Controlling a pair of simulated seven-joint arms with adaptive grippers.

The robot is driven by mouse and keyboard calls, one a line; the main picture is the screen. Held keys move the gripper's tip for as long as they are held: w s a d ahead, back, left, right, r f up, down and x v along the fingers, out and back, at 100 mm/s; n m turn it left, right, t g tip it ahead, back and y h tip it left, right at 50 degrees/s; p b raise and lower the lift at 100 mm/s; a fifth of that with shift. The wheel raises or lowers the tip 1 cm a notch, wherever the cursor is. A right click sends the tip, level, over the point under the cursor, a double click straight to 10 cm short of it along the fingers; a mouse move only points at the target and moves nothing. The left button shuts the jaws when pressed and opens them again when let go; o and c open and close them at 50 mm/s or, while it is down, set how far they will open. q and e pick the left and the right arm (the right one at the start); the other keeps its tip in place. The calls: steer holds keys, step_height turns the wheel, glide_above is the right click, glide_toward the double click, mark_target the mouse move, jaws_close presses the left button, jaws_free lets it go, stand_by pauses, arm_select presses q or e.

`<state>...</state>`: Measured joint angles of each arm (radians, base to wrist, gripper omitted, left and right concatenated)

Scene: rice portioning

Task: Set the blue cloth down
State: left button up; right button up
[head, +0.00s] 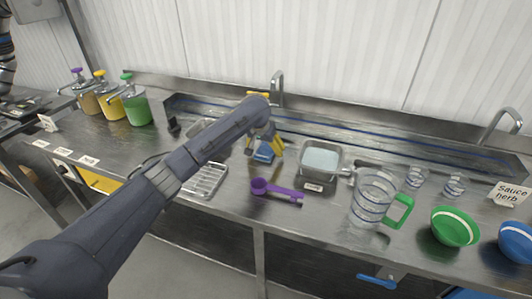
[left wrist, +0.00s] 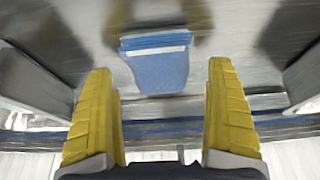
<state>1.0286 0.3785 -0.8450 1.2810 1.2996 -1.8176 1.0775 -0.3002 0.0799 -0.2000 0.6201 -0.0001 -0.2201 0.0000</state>
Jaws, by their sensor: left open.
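The blue cloth (head: 264,154) is a small folded piece on the steel counter, in the middle of the head view. In the left wrist view the cloth (left wrist: 157,70) lies flat on the metal surface, with a paler folded edge. My left gripper (head: 265,145) reaches down over it. Its two yellow fingers stand wide apart on either side of the cloth in the left wrist view, with clear space between them and it. The gripper is open and empty. The arm partly covers the area left of the cloth. My right gripper is not in view.
A purple scoop (head: 277,192), a metal pan (head: 320,160) and a wire rack (head: 207,180) are near the cloth. A measuring jug (head: 371,200), a green bowl (head: 454,227) and a blue bowl (head: 516,241) stand to the right. Several pump dispensers (head: 137,108) stand at the left.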

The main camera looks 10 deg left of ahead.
arm_select(q)
steer(key=shift+x, duration=0.85)
steer(key=shift+f, duration=0.2)
steer(key=shift+s+f, duration=0.1)
steer(key=shift+f, duration=0.05)
steer(key=c, duration=1.1)
steer(key=shift+c, duration=0.8)
